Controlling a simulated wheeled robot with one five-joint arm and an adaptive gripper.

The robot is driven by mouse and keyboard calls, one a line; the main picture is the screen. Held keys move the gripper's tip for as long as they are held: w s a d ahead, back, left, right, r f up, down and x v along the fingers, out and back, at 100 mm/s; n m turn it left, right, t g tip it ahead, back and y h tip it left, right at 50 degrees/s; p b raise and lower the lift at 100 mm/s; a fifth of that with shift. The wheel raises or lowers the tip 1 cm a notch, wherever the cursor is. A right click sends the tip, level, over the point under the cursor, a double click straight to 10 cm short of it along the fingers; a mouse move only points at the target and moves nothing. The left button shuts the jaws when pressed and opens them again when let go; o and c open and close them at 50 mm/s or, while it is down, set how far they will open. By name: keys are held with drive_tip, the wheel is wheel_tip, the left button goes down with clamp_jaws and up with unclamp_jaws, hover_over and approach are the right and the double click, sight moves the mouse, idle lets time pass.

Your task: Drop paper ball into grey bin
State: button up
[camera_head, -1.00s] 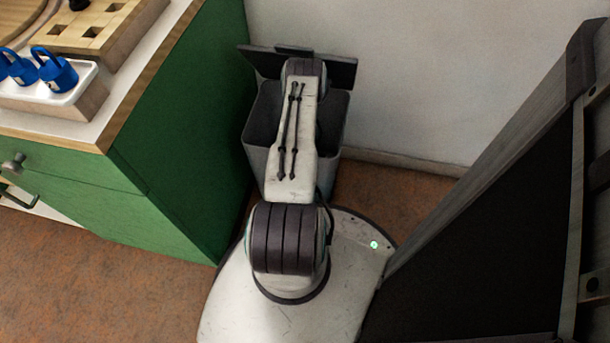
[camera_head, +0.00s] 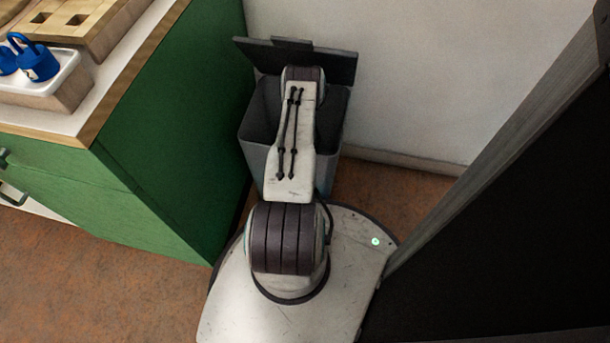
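The grey bin (camera_head: 257,157) stands in the corner between the green cabinet and the white wall. Its dark lid (camera_head: 340,66) is swung up at the back, so the bin is open. My arm reaches forward over the bin and covers its middle. My gripper is hidden behind my own arm, so its fingers do not show. The paper ball is not visible in this view.
A green cabinet (camera_head: 177,130) with a wood-edged top stands close on the left. Blue weights (camera_head: 38,62) sit in a white tray (camera_head: 72,82) on it. A dark panel with a grey edge (camera_head: 500,145) rises close on the right. Brown floor (camera_head: 110,255) is clear at lower left.

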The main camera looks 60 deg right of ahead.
drive_tip(key=shift+f, duration=0.2)
drive_tip(key=o, duration=0.7)
drive_tip(key=shift+r, duration=0.2)
drive_tip(key=shift+r+p, duration=0.7)
drive_tip(key=shift+p, duration=0.15)
drive_tip(key=shift+r+p, duration=1.5)
drive_tip(key=shift+r, duration=2)
